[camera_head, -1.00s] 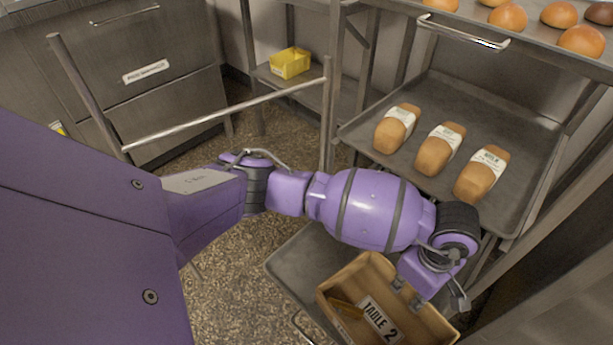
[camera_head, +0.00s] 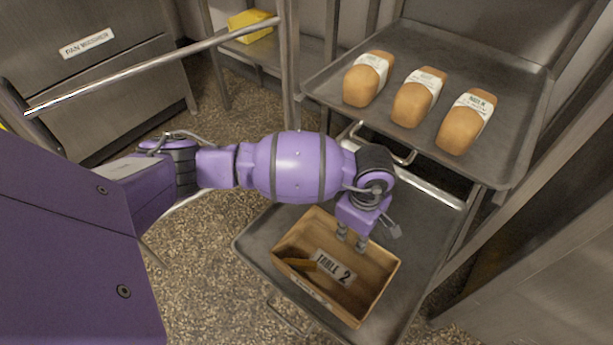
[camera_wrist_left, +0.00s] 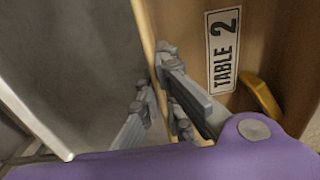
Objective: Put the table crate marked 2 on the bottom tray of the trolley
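The table crate marked 2 (camera_head: 377,297) is an open wooden box with a "TABLE 2" label inside. It is at the trolley's bottom tray (camera_head: 258,231), over its middle; whether its base rests flat is hard to tell. My left gripper (camera_head: 352,239) is at the crate's far wall. In the left wrist view the fingers (camera_wrist_left: 157,84) straddle the rim of the crate (camera_wrist_left: 275,30), one inside and one outside, close together on the wall. The label and a brownish piece inside the crate also show there. My right gripper is not in view.
The tray above (camera_head: 335,80) holds three wrapped loaves (camera_head: 416,97) and overhangs the far side of the bottom tray. A metal rail (camera_head: 150,73) and post stand at the left. A yellow bin (camera_head: 250,25) sits on a shelf behind. Speckled floor is free at the left.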

